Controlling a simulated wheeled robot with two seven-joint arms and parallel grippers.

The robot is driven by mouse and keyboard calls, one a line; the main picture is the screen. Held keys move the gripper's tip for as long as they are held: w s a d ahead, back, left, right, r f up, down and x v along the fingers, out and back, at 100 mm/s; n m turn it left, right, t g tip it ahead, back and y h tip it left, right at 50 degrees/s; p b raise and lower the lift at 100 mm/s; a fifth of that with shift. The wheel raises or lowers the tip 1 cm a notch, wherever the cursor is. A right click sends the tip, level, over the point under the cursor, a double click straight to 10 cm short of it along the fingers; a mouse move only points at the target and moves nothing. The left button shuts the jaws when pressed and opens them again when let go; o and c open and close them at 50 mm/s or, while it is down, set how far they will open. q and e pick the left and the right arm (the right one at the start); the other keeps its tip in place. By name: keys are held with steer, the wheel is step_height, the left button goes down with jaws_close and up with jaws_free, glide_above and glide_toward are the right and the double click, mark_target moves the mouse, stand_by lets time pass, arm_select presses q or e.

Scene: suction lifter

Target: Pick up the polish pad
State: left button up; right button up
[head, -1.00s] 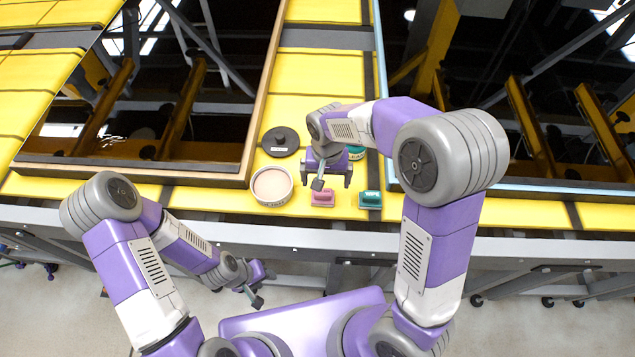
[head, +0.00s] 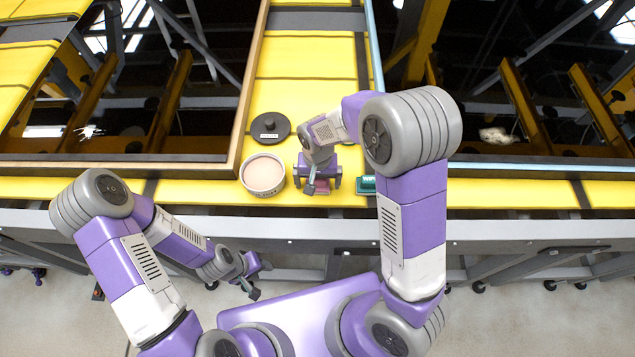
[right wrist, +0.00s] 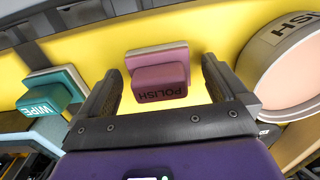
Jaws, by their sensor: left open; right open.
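The polish pad (right wrist: 158,78) is a mauve-pink block with a handle marked POLISH. In the right wrist view it lies on the yellow surface between the two fingers of my right gripper (right wrist: 160,100). The fingers are open, with a gap on each side of the handle. In the head view the pad (head: 320,186) shows only in part below my right gripper (head: 322,187). My left gripper (head: 256,279) is open and empty in front of the table, low and to the left.
A teal wipe pad (head: 367,186) is right of the polish pad. A round tub of pale pink paste (head: 263,174) is to its left, with a dark round lid (head: 270,128) behind. Framed dark glass panels (head: 120,130) lie on both sides. White marks (head: 497,134) show on the glass.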

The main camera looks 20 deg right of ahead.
steer(key=shift+f, duration=0.25)
steer(key=c, duration=1.1)
step_height(320, 180, up, 10)
steer(key=shift+r+p, duration=0.1)
steer(key=shift+p, duration=0.4)
